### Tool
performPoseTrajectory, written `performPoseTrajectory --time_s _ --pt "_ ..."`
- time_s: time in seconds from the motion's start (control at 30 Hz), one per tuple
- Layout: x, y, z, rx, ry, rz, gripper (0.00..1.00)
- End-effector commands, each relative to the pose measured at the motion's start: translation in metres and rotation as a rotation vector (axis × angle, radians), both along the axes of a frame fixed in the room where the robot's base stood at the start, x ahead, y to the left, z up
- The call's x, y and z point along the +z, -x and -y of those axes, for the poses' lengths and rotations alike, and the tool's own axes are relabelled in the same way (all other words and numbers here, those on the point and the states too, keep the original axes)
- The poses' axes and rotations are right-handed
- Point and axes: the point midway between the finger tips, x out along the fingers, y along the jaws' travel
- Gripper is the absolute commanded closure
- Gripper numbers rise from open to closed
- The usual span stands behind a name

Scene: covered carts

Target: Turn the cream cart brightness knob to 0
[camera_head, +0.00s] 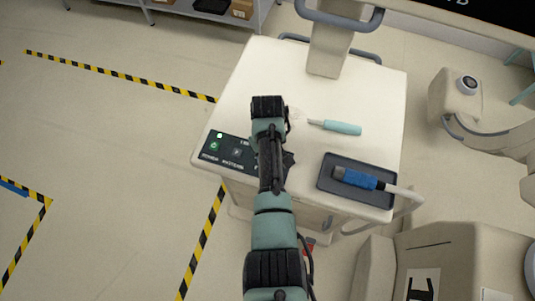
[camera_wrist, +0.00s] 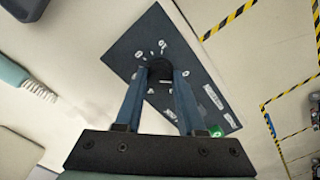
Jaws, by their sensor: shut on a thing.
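The cream cart (camera_head: 245,80) stands in front of me with a dark control panel (camera_head: 226,154) at its near left corner. In the wrist view the panel (camera_wrist: 150,30) fills the middle, with small white marks around a dark round knob (camera_wrist: 160,68). My gripper (camera_wrist: 161,74) is shut on this knob, one finger on each side. In the head view my gripper (camera_head: 272,165) is over the right part of the panel, and my arm hides the knob. The knob's pointer cannot be made out. A green-lit button (camera_wrist: 216,131) is on the panel's other end.
A teal-handled tool (camera_head: 342,129) lies on the cart top. A dark tray (camera_head: 326,184) with a blue connector (camera_head: 360,179) sits at the near right. A cream post (camera_head: 328,52) rises at the back. Floor left of the cart is clear, with yellow-black tape.

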Motion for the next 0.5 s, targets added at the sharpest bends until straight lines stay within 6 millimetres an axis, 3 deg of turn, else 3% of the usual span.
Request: performPoseTrajectory --time_s 0.47,0.5 --pt "0.0011 -0.0013 -0.0002 0.017 0.0 0.003 1.0" --pt "0.0012 -0.0013 -0.0002 0.017 0.0 0.003 0.6"
